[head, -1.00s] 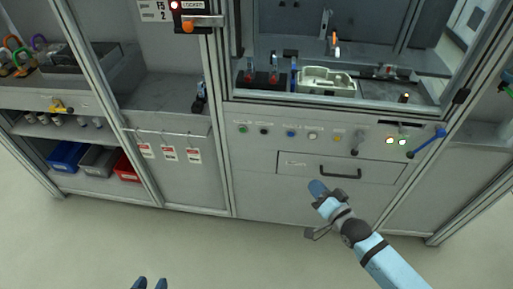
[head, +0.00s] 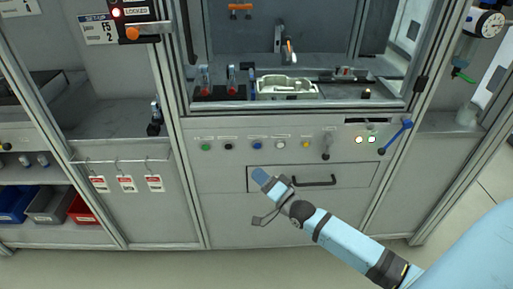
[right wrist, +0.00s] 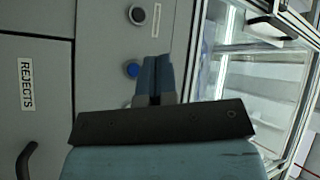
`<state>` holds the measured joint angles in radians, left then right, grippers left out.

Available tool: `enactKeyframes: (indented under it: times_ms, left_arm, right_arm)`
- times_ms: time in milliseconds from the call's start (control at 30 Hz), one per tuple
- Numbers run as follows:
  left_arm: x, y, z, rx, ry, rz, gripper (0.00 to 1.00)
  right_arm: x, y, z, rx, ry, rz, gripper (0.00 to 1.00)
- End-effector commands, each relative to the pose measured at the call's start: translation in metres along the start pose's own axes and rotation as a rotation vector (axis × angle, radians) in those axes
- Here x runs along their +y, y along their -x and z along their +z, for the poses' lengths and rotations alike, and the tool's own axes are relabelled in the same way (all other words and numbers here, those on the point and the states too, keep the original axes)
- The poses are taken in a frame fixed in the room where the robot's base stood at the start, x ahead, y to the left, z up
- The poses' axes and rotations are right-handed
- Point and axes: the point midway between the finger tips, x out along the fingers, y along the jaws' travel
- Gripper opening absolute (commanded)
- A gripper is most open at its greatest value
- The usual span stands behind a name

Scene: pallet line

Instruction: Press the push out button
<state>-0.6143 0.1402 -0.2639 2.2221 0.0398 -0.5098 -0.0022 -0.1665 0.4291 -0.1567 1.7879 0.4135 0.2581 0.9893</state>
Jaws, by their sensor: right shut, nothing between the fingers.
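A row of round buttons runs along the grey front panel in the head view: green (head: 206,147), black (head: 229,146), blue (head: 257,145), white (head: 280,144) and yellow (head: 306,144). Their labels are too small to read, so I cannot tell which is the push out button. My right gripper (head: 261,177) is shut and empty, just below the blue button in the picture. In the right wrist view, the shut fingers (right wrist: 153,78) appear beside the blue button (right wrist: 132,70), with the black button (right wrist: 137,14) farther up. Contact is not visible. My left gripper is out of view.
A drawer (head: 350,176) with a black handle (head: 314,182) lies below the buttons; its REJECTS label (right wrist: 26,84) shows in the right wrist view.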

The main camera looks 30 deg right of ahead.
Motion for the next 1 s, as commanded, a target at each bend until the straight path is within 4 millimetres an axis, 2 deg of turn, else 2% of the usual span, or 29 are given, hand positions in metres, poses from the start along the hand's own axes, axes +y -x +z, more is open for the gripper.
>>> enactKeyframes:
  times_ms: [233, 433, 533, 700, 1000]
  left_arm:
    - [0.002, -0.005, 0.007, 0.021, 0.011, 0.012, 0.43]
    - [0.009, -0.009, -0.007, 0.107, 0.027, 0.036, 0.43]
    - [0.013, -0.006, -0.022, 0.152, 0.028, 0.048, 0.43]
    - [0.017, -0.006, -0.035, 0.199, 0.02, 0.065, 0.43]
    - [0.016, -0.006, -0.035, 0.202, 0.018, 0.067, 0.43]
  right_arm:
    - [0.019, -0.021, -0.014, 0.001, 0.003, -0.002, 0.0]
    - [0.033, -0.04, -0.028, 0.001, 0.003, -0.002, 0.0]
    - [0.036, -0.049, -0.035, 0.0, 0.004, -0.001, 0.0]
    - [0.042, -0.056, -0.041, 0.0, 0.001, 0.0, 0.0]
    - [0.043, -0.058, -0.042, 0.0, 0.0, 0.0, 0.0]
